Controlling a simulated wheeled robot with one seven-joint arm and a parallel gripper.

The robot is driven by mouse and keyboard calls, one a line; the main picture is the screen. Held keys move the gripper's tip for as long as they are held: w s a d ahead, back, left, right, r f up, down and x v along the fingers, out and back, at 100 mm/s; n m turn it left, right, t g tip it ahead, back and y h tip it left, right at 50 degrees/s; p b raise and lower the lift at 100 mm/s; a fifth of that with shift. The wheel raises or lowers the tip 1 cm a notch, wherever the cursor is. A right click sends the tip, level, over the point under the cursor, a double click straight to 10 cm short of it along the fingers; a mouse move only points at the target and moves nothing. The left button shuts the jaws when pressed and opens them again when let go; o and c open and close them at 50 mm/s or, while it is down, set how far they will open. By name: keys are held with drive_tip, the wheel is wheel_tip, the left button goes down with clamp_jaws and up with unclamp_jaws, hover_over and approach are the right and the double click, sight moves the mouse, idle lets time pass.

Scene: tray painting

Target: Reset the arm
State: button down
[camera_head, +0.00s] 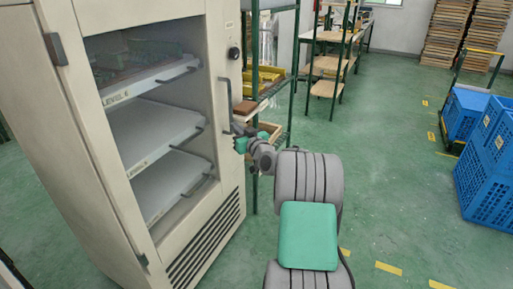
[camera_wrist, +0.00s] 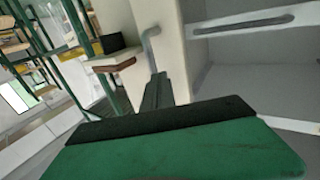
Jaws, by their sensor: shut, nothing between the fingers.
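My gripper (camera_head: 235,131) is at the right front edge of the cream cabinet (camera_head: 225,178), just beside its vertical door handle (camera_head: 226,100). In the wrist view, the two dark fingers (camera_wrist: 157,90) are together with nothing held. The grey handle (camera_wrist: 152,45) stands just beyond the fingertips there. Whether the fingers touch the handle I cannot tell. My grey arm reaches from the lower middle of the head view to the gripper.
Sliding shelves, one marked LEVEL (camera_head: 140,90), sit inside the cabinet. A green-framed rack (camera_head: 255,90) with boxes stands right behind my gripper. Blue crates (camera_head: 485,150) are at the far right. The green floor (camera_head: 385,190) between is open, with yellow dashes.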

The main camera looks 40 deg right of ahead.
drive_tip(key=s, duration=1.1)
drive_tip(key=s+a+r+n+g+y+p, duration=0.2)
drive_tip(key=a+r+g+p, duration=0.3)
drive_tip(key=a, duration=0.6)
drive_tip(key=s+a+n+g+y+p, duration=0.1)
drive_tip(key=a+g+y+p, duration=0.15)
drive_tip(key=a+p, duration=0.65)
drive_tip(key=s+a+r+m+g+h+p, duration=0.1)
drive_tip(key=s+a, duration=0.4)
drive_tip(key=s, duration=0.6)
drive_tip(key=s+a+r+m+g+h+p, duration=0.1)
drive_tip(key=s+a+g, duration=0.4)
drive_tip(key=s, duration=0.5)
drive_tip(key=shift+s+r+g+h+p, duration=0.4)
drive_tip(key=shift+g+p, duration=0.25)
drive_tip(key=shift+p, duration=0.25)
